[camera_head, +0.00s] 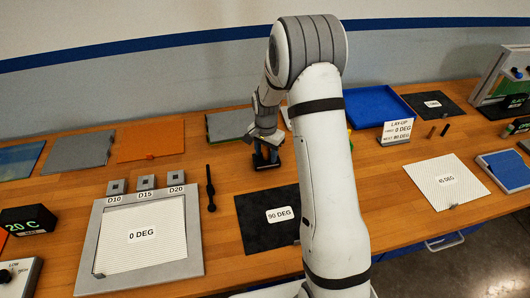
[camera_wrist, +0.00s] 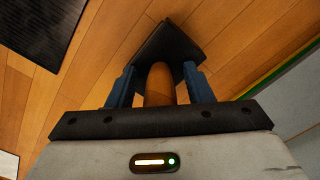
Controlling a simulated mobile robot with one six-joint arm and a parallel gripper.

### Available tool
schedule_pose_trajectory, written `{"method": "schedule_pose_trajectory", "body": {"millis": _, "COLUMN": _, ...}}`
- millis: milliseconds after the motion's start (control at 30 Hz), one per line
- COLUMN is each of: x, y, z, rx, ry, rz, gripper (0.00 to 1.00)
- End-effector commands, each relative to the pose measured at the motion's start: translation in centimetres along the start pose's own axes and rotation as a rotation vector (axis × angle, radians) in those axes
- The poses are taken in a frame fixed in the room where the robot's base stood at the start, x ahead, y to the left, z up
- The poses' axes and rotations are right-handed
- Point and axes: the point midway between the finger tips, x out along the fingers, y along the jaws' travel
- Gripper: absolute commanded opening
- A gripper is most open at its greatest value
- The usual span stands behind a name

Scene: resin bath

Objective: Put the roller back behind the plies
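My gripper (camera_head: 265,148) is low over the table at the back middle, left of my white arm. In the wrist view its two blue fingers (camera_wrist: 160,84) stand on either side of a brown upright handle (camera_wrist: 160,86), which looks like the roller's. A black block (camera_wrist: 167,42) lies at the handle's far end, beyond the fingertips. I cannot tell whether the fingers touch the handle, or whether the block rests on the table. The white 0 DEG ply (camera_head: 140,252) lies on a grey plate, the black 90 DEG ply (camera_head: 262,235) right of it, and the white 45 DEG ply (camera_head: 430,191) farther right.
A dark slim tool (camera_head: 210,188) lies between the grey plate (camera_head: 190,262) and the 90 DEG ply. A blue tray (camera_head: 372,104) and the LAY-UP sign (camera_head: 396,131) stand at the back right. Flat sheets, one orange (camera_head: 150,142), lie at the back left.

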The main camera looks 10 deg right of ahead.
Motion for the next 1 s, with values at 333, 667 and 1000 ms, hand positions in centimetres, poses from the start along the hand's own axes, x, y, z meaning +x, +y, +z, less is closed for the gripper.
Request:
{"method": "schedule_pose_trajectory", "body": {"millis": 333, "x": -1.1, "y": -0.1, "z": 0.0, "rx": -0.001, "ry": 0.002, "rz": -0.002, "gripper": 0.47}}
{"method": "schedule_pose_trajectory", "body": {"millis": 667, "x": -7.9, "y": -0.1, "z": 0.0, "rx": -0.001, "ry": 0.004, "rz": -0.004, "gripper": 0.47}}
{"method": "schedule_pose_trajectory", "body": {"millis": 1000, "x": -12.3, "y": 0.0, "z": 0.2, "rx": -0.006, "ry": 0.002, "rz": -0.002, "gripper": 0.47}}
